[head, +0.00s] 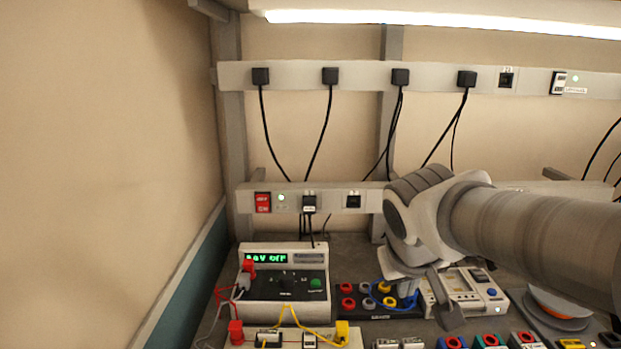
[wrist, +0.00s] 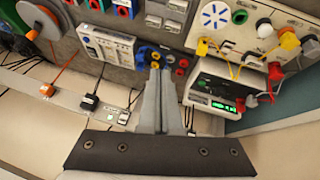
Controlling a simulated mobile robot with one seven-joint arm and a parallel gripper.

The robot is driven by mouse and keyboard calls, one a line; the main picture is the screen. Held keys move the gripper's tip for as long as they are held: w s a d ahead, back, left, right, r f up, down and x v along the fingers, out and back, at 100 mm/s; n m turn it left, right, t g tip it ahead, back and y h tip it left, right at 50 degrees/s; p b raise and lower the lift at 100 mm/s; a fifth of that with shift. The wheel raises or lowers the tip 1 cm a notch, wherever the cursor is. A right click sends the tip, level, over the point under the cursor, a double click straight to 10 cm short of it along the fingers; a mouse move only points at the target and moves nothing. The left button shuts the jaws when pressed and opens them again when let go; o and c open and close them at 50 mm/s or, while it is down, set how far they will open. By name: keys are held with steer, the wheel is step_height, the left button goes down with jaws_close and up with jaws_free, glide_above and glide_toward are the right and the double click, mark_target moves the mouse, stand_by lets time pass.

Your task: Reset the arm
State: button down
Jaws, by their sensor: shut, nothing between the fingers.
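My arm reaches in from the right in the head view, with my gripper (head: 447,305) hanging at its end over the bench. In the wrist view my gripper (wrist: 159,78) has its two grey fingers pressed together with nothing between them. The fingertips show in front of a black terminal block (head: 378,299) with red, yellow and white sockets. A blue lead beside the gripper is partly hidden by it. The gripper hides part of the bench behind it.
A power supply (head: 284,284) with a green display stands left of the gripper. A pale instrument (head: 466,292) stands close behind the gripper. An orange reel (head: 558,303) is at the right. Socket rails (head: 290,75) with black plugs and hanging cables run along the wall.

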steer(key=s+f+m+y+p, duration=0.1)
steer(key=s+y, duration=0.1)
steer(key=s, duration=1.1)
steer(key=shift+a, duration=0.25)
steer(key=shift+s, duration=0.1)
stand_by(0.8)
